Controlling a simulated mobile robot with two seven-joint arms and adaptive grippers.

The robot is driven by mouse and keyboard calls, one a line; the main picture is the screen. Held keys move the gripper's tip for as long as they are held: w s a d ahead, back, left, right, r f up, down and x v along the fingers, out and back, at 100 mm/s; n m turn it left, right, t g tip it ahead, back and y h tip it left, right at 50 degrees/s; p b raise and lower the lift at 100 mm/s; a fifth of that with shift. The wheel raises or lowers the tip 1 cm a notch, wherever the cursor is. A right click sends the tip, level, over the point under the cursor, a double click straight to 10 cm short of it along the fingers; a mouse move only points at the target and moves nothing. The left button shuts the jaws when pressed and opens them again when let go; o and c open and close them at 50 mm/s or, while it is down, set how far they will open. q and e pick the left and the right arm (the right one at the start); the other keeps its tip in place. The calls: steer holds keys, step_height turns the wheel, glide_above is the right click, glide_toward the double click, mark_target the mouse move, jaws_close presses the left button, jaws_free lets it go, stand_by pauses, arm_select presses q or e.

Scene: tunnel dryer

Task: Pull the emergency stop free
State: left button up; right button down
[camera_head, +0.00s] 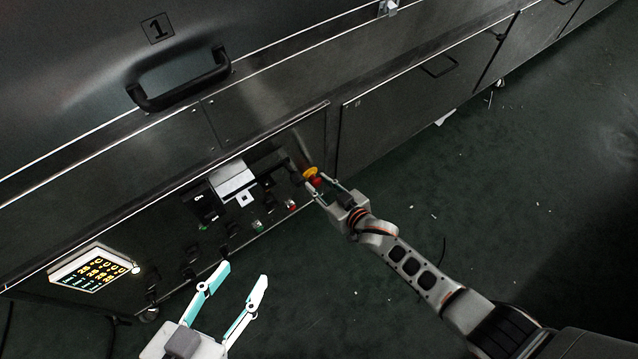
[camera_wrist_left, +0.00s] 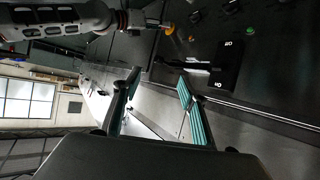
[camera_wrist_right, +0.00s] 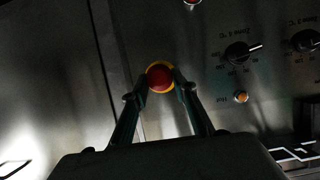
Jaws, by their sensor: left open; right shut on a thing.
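The emergency stop (camera_head: 314,180) is a red mushroom button on a yellow ring, on the dark control panel. My right gripper (camera_head: 324,192) reaches it from the lower right. In the right wrist view the red button (camera_wrist_right: 159,77) sits between the fingertips of my right gripper (camera_wrist_right: 160,84), which are shut on it; the yellow ring shows around it. My left gripper (camera_head: 238,278) is open and empty, in front of the panel's lower edge. In the left wrist view the fingers of my left gripper (camera_wrist_left: 157,78) are spread with nothing between them.
A lit temperature display (camera_head: 93,270) is at the lower left. Knobs and a green button (camera_head: 257,225) are along the panel. A black handle (camera_head: 180,84) sits on the door marked 1. The dark green floor (camera_head: 500,220) is mostly clear at right.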

steer(key=c, duration=1.6)
jaws_free()
steer(key=shift+s+d+f, duration=0.1)
steer(key=shift+s, duration=0.05)
steer(key=shift+s+d+r, duration=0.2)
steer(key=shift+s+d, duration=0.1)
arm_select(q)
steer(key=shift+w+r, duration=0.2)
steer(key=shift+r, duration=0.1)
arm_select(e)
steer(key=v, duration=1.1)
steer(key=shift+r, duration=0.1)
